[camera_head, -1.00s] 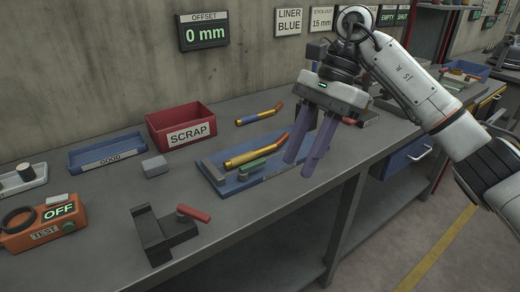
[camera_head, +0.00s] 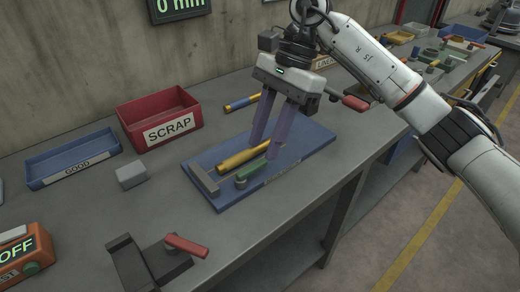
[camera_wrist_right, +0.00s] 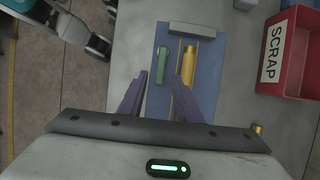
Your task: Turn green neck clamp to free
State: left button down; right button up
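The green neck clamp (camera_head: 251,172) is a short lever on the near side of a blue fixture board (camera_head: 313,137). It lies alongside a yellow cylinder (camera_head: 240,158), with its rounded end towards the left. It also shows in the right wrist view (camera_wrist_right: 163,67), beside the yellow cylinder (camera_wrist_right: 187,65). My right gripper (camera_head: 263,150) is open above the board, its purple fingers pointing down over the cylinder and clamp. In the wrist view its fingers (camera_wrist_right: 160,98) are apart with nothing between them; whether a fingertip touches anything is unclear. My left gripper is not in view.
A grey block (camera_head: 203,180) stands at the board's left end. A red SCRAP bin (camera_head: 190,112), a blue GOOD tray (camera_head: 40,178) and a grey block (camera_head: 131,175) stand left. A black fixture with a red handle (camera_head: 187,246) is in front. A blue-and-yellow tool (camera_head: 241,102) lies behind.

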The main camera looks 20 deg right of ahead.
aim_at(257, 164)
jog(key=x, duration=0.3)
jog(key=shift+a+f, duration=0.1)
jog(key=shift+f, duration=0.15)
grip_shut()
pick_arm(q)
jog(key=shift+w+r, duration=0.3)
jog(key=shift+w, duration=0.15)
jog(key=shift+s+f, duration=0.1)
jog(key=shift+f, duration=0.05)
